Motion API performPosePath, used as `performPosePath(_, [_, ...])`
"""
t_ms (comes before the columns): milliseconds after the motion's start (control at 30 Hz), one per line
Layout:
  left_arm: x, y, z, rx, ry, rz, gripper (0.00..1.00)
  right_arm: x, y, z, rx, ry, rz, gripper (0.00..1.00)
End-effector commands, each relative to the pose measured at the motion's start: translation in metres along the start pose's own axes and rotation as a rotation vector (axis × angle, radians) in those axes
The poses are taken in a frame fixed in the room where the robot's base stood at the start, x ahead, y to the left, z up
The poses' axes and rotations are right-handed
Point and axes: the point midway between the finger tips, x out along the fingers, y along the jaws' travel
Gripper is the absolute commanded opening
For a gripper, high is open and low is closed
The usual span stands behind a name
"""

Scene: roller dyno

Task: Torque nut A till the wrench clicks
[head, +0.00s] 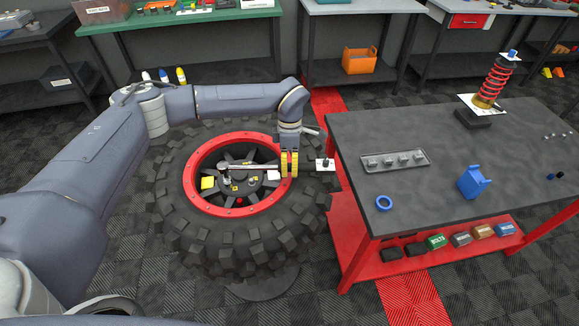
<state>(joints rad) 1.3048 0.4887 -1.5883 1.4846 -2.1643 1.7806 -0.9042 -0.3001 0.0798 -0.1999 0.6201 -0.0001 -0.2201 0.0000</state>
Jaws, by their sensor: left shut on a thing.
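My left gripper (289,166), with yellow pads, comes down from above and is shut on the wrench near the rim's right side. Small yellow letter labels sit among the nuts on the hub. They are too small to tell which is nut A or whether the wrench head is seated. My right gripper is not in view.
A green bench (190,18) stands behind. Open floor lies in front.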

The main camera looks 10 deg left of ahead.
Motion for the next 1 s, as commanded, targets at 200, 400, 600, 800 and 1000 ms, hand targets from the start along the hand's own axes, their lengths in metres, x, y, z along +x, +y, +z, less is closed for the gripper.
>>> performPosePath(200, [-0.001,-0.004,0.002,0.015,0.0,-0.003,0.0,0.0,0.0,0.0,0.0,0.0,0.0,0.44])
performPosePath(400, [-0.001,-0.003,0.002,0.008,-0.001,-0.003,0.0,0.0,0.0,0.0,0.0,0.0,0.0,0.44])
performPosePath(600, [-0.002,0.003,0.001,-0.018,-0.006,-0.002,0.0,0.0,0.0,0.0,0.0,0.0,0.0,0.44])
performPosePath(800, [-0.004,0.011,0.001,-0.056,-0.014,0.0,0.0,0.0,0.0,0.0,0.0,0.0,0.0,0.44])
performPosePath(1000, [-0.005,0.019,0.0,-0.093,-0.021,0.001,0.0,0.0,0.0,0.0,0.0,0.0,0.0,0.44])
